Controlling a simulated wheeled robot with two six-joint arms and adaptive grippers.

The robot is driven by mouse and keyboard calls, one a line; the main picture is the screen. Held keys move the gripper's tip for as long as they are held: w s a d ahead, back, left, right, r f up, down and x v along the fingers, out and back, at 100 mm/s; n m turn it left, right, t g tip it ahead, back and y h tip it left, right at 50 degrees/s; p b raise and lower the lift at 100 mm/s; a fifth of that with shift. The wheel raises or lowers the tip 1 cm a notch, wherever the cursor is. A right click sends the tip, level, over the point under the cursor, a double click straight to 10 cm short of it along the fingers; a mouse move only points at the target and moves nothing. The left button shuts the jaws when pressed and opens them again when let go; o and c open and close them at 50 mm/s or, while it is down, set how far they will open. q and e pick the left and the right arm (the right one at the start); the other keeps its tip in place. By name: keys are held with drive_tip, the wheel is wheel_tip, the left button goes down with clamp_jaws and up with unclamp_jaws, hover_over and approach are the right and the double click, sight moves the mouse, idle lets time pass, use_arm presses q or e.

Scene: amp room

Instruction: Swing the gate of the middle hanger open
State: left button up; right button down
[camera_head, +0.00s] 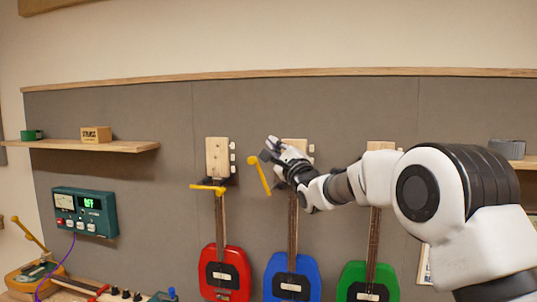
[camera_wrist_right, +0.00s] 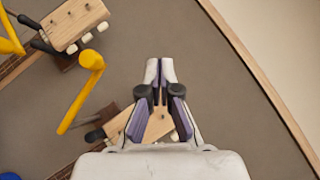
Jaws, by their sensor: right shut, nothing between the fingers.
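The blue guitar (camera_head: 292,276) hangs in the middle of the grey wall panel, its wooden headstock (camera_head: 294,146) partly behind my right gripper. The yellow gate of the middle hanger (camera_head: 260,175) stands tilted, left of the blue guitar's neck and not across it. In the wrist view this gate (camera_wrist_right: 80,93) is left of the fingers with a visible gap. My right gripper (camera_head: 270,149) is shut and empty in front of the middle headstock; its closed fingers show in the wrist view (camera_wrist_right: 160,72). The hanger body is mostly hidden. My left gripper is not in view.
The red guitar (camera_head: 225,272) hangs at left, its yellow gate (camera_head: 207,188) across the neck. The green guitar (camera_head: 368,281) hangs at right, its hanger hidden by my right arm. A shelf (camera_head: 80,146) and a teal meter box (camera_head: 86,212) are farther left.

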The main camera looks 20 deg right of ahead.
drive_tip(key=shift+s+d+r+b, duration=0.75)
drive_tip(key=shift+s+r+b, duration=0.7)
drive_tip(key=shift+s, duration=2.5)
drive_tip(key=w+a+f+g+b, duration=0.1)
drive_tip(key=w+f+g, duration=0.15)
drive_tip(key=f, duration=1.15)
drive_tip(key=w+a+f+g+b, duration=0.15)
drive_tip(key=w+f, duration=0.25)
drive_tip(key=f, duration=1)
drive_tip(key=s+a+f+g+h, duration=0.1)
drive_tip(key=s+f+g, duration=0.25)
drive_tip(key=f, duration=1.05)
drive_tip(key=s+f+g, duration=0.3)
drive_tip(key=s+f, duration=0.2)
drive_tip(key=f, duration=1)
drive_tip(key=s+f+n+g+h+b, duration=0.15)
drive_tip(key=s+f+n+g, duration=0.4)
drive_tip(key=s+f, duration=1.6)
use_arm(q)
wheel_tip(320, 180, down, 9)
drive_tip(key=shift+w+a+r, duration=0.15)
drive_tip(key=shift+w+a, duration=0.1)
use_arm(e)
drive_tip(key=s+f+n+g, duration=0.2)
drive_tip(key=s+n+g, duration=0.4)
drive_tip(key=s+n, duration=0.9)
drive_tip(key=s, duration=0.7)
drive_tip(key=shift+s+h, duration=0.35)
